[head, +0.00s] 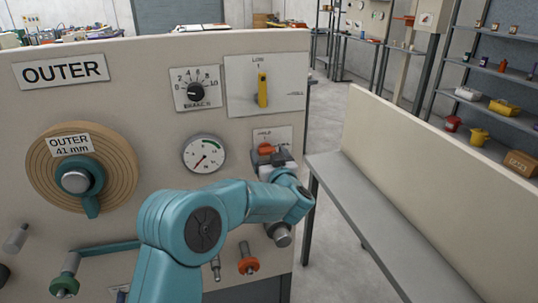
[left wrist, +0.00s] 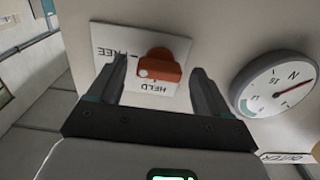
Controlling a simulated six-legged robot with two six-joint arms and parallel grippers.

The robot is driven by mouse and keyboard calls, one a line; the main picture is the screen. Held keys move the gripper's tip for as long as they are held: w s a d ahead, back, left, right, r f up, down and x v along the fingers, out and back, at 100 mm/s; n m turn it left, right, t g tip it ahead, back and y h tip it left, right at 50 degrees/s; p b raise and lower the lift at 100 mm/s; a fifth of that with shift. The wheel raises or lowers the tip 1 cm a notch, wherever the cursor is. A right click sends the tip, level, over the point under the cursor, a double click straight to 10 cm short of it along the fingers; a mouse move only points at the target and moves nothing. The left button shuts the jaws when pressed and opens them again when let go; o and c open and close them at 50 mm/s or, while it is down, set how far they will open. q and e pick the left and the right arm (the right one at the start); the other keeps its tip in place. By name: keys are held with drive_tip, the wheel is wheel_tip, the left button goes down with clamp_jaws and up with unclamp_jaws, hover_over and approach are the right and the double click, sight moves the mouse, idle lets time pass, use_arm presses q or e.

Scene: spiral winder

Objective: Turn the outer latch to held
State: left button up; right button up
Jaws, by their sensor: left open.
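The outer latch is an orange knob (head: 265,149) on a small white plate at the right end of the OUTER panel. In the left wrist view the latch (left wrist: 163,66) shows between my fingers, on a plate (left wrist: 109,37) marked FREE and HELD, seen upside down. A pale dot is on the knob's lower left end. I cannot tell for certain which mark the latch points to. My left gripper (head: 274,162) is open, its fingers (left wrist: 158,77) on either side of the latch; contact cannot be told. The gripper partly hides the plate in the head view. My right gripper is not in view.
A dial gauge (head: 204,154) sits left of the latch. Above are the brake knob (head: 196,92) and a yellow lever (head: 262,89). An orange-collared fitting (head: 248,262) is below. A grey bench (head: 365,205) stands right of the panel. The outer spool (head: 117,176) is left.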

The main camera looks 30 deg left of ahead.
use_arm(q)
drive_tip(key=c, duration=1)
drive_tip(key=shift+f+n+b, duration=0.2)
drive_tip(key=shift+n+b, duration=1.5)
drive_tip(key=shift+b, duration=0.1)
drive_tip(key=shift+c, duration=0.2)
drive_tip(key=n+b, duration=0.3)
drive_tip(key=n, duration=0.1)
drive_tip(key=shift+n+b, duration=0.3)
drive_tip(key=shift+b, duration=0.1)
drive_tip(key=n+b, duration=0.4)
drive_tip(key=n, duration=0.1)
drive_tip(key=shift+r+n+b, duration=0.2)
drive_tip(key=shift+n+b, duration=1.25)
drive_tip(key=shift+n, duration=0.95)
